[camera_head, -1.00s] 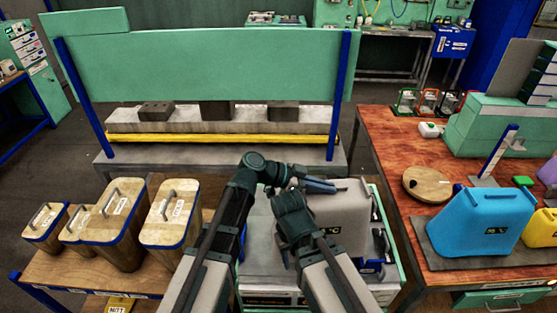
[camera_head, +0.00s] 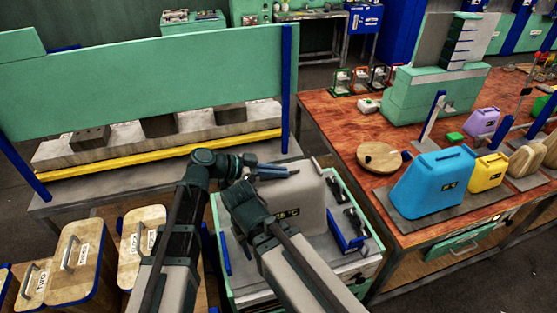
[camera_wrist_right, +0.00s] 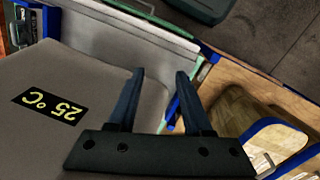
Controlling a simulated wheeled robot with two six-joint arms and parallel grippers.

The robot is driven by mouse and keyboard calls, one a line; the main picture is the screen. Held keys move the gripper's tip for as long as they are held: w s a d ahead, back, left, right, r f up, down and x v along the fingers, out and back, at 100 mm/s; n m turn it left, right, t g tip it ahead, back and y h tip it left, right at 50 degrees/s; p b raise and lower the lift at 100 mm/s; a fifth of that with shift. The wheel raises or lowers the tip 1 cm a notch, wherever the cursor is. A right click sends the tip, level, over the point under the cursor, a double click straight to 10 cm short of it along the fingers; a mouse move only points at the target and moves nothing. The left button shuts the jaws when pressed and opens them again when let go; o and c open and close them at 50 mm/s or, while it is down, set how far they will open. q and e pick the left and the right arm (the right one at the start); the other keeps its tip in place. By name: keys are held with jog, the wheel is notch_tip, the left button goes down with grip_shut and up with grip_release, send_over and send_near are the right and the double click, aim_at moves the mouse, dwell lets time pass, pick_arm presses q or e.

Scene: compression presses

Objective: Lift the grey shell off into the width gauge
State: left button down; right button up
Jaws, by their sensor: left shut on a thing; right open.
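The grey shell (camera_head: 308,205), a boxy body with a black temperature label, stands upright on a small green-edged cart in the head view. It also fills the left of the right wrist view (camera_wrist_right: 60,130), label reading 25 °C. My left gripper (camera_head: 280,173) is at the shell's upper left edge, shut on it; its grip is partly hidden. My right gripper (camera_wrist_right: 160,85) is open and empty beside the shell; in the head view its arm covers part of the shell. A blue upright-sided fixture (camera_head: 345,235) is right of the shell; I cannot tell whether it is the width gauge.
A wooden bench (camera_head: 345,130) at right holds blue (camera_head: 437,182) and yellow (camera_head: 487,173) shells, a round wooden disc (camera_head: 380,155) and a green machine (camera_head: 430,95). A big green press (camera_head: 140,80) stands behind left. Wooden boxes with handles (camera_head: 75,260) are at lower left.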

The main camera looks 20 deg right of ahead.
aim_at(279, 179)
pick_arm(q)
jog(key=shift+d+f+b, duration=0.1)
jog(key=shift+f+b, duration=1.45)
jog(key=shift+b, duration=0.4)
jog(key=shift+f+b, duration=0.75)
jog(key=shift+f, duration=0.05)
notch_tip(279, 179, down, 6)
jog(key=b, duration=0.5)
jog(key=shift+r+b, duration=0.15)
jog(key=shift+b, duration=0.25)
jog(key=shift+f+b, duration=0.6)
jog(key=c, duration=0.9)
grip_release()
